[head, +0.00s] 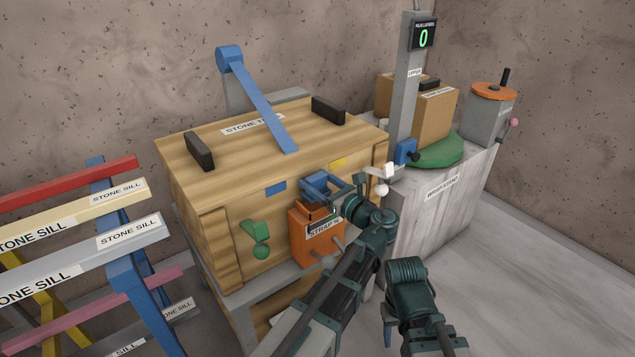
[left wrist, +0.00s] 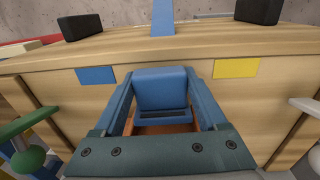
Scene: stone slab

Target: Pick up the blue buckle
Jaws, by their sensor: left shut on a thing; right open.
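The blue buckle (head: 318,184) is at the front of the wooden crate, at the top of an orange holder (head: 303,238) labelled "STRAP". My left gripper (head: 328,190) reaches it from the right and is shut on it. In the left wrist view the buckle (left wrist: 162,88) is between the two fingers, with orange just below it. I cannot tell whether it still touches the holder. Part of my right gripper (head: 388,331) seems to show low in the head view, away from the crate; its arm hides most of it.
A blue strap (head: 262,103) lies over the crate lid (head: 300,128). A green lever (head: 256,229) and a white ball knob (head: 382,189) flank the holder. A sill rack (head: 128,240) stands left. A wrap stand (head: 435,205) stands right, beside open floor.

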